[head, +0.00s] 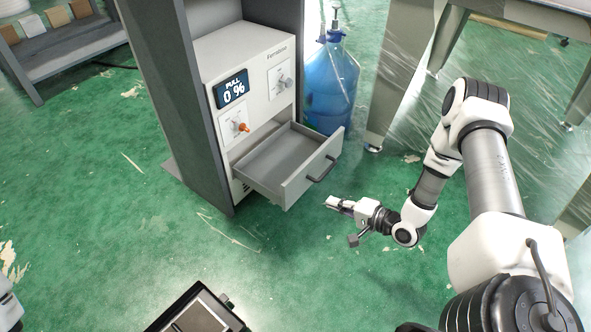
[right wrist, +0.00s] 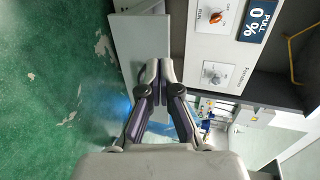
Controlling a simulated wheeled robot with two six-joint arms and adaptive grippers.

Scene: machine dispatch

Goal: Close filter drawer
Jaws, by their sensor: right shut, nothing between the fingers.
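The filter drawer (head: 311,176) is pulled out of the lower part of a white machine (head: 245,60) in the head view. Its tray is empty and a dark handle (head: 323,169) is on its front. My right gripper (head: 331,202) is shut and empty, in front of the drawer and to the lower right of the handle. In the right wrist view, my shut fingertips (right wrist: 159,68) overlap a pale grey panel (right wrist: 140,40) that looks like part of the drawer. I cannot tell whether they touch it. My left gripper is not in view.
The machine sits in a dark grey frame (head: 190,110) whose post stands left of the drawer. A blue water bottle (head: 332,88) stands behind the drawer. A table leg (head: 395,85) is further right. The green floor (head: 130,210) in front is mostly clear.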

